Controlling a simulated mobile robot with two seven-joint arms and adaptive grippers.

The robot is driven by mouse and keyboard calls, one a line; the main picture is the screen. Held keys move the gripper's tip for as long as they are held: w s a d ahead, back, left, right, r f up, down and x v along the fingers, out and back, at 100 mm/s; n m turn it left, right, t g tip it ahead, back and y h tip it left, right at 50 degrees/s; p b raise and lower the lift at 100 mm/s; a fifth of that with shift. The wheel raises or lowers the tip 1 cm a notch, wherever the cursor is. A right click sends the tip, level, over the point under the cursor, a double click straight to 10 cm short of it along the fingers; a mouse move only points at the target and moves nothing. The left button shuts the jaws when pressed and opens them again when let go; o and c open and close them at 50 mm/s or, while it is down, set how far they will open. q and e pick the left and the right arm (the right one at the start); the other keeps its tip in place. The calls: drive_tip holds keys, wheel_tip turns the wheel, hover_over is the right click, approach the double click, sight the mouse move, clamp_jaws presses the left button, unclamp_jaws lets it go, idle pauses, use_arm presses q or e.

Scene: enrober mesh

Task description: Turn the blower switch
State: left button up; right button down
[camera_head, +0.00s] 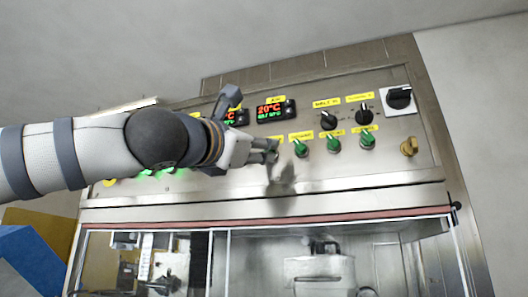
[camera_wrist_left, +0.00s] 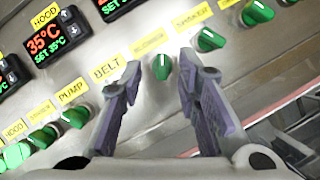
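The blower switch (camera_wrist_left: 162,66) is a green knob under a yellow, blurred label that seems to read BLOWER, in the middle of the left wrist view. Its grip stands roughly upright in that view. My left gripper (camera_wrist_left: 161,78) is open, with one finger on each side of the knob and gaps visible to both. I cannot tell whether the fingertips reach past the knob's face. In the head view my left gripper (camera_head: 271,150) is in front of the panel's lower knob row and hides this knob. My right gripper is not in view.
Other green knobs flank it: the neighbour to the right (camera_wrist_left: 210,40) and the pump knob (camera_wrist_left: 76,116). A glass-fronted enclosure (camera_head: 262,262) lies below.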

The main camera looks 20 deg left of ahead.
use_arm(q)
drive_tip(key=shift+f+x, duration=0.25)
drive_tip(key=shift+x, duration=0.9)
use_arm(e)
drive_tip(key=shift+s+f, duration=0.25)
use_arm(q)
drive_tip(key=shift+w, duration=0.1)
clamp_jaws()
drive_tip(key=shift+w+f+n, duration=0.1)
drive_tip(key=shift+n, duration=0.3)
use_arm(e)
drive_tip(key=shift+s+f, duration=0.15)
use_arm(q)
drive_tip(key=shift+d+n+y+b, duration=0.1)
drive_tip(key=shift+n+y+b, duration=0.4)
drive_tip(key=shift+n+y, duration=1.65)
drive_tip(key=shift+d+n+y+b, duration=0.1)
drive_tip(key=shift+n+y+b, duration=0.6)
drive_tip(key=shift+n, duration=2.7)
drive_tip(key=shift+d+n+y+b, duration=0.15)
drive_tip(key=shift+n+y+b, duration=0.1)
drive_tip(key=shift+n+y, duration=2)
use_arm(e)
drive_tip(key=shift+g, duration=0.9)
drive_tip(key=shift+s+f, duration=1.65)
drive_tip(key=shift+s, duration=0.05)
use_arm(q)
drive_tip(key=shift+n+h, duration=0.5)
drive_tip(key=shift+n, duration=0.2)
